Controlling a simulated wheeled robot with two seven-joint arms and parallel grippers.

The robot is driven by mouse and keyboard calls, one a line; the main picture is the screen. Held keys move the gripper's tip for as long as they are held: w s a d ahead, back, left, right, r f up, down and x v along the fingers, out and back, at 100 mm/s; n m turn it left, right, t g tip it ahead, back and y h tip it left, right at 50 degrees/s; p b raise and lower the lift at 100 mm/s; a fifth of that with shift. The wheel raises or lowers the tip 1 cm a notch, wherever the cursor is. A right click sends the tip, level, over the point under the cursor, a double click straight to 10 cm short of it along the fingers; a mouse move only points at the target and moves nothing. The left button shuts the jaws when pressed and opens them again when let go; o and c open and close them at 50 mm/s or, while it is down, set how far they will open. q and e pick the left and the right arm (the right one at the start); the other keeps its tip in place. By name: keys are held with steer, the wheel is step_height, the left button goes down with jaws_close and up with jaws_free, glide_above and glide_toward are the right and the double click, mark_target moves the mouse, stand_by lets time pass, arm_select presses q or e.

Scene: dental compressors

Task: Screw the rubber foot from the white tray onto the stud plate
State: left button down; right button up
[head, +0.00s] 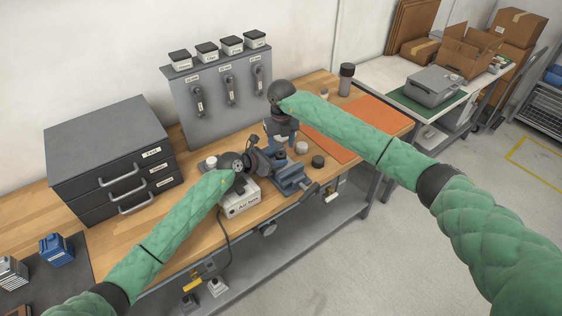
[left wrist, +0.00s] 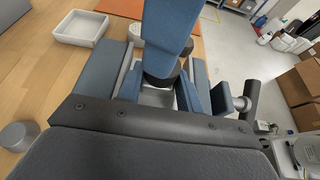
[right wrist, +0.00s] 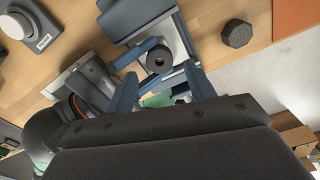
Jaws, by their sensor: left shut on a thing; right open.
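A black round rubber foot (right wrist: 158,58) with a centre hole shows in the right wrist view, over a pale grey plate (right wrist: 181,50) that I take for the stud plate, at the blue vise (head: 288,177). I cannot tell how far it is threaded. My right gripper (head: 279,138) points down over the vise, its fingers open either side of the foot. My left gripper (head: 256,163) reaches in low from the left, shut on what looks like the grey plate (left wrist: 156,97), partly hidden. The foot (left wrist: 166,80) sits under a right finger. The white tray (left wrist: 79,30) looks empty.
The Air box (head: 241,203) stands left of the vise. A black knob-like piece (head: 317,161) lies to its right. A drawer cabinet (head: 110,155) stands left and a tool panel (head: 225,92) behind. The orange mat (head: 345,135) at right has free room.

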mark_target(281, 154)
steer(key=shift+r, duration=0.15)
steer(key=shift+r+n, duration=1.6)
steer(key=shift+f, duration=0.1)
steer(key=shift+f, duration=3.9)
steer(key=c, duration=1)
steer(key=shift+m, duration=1.7)
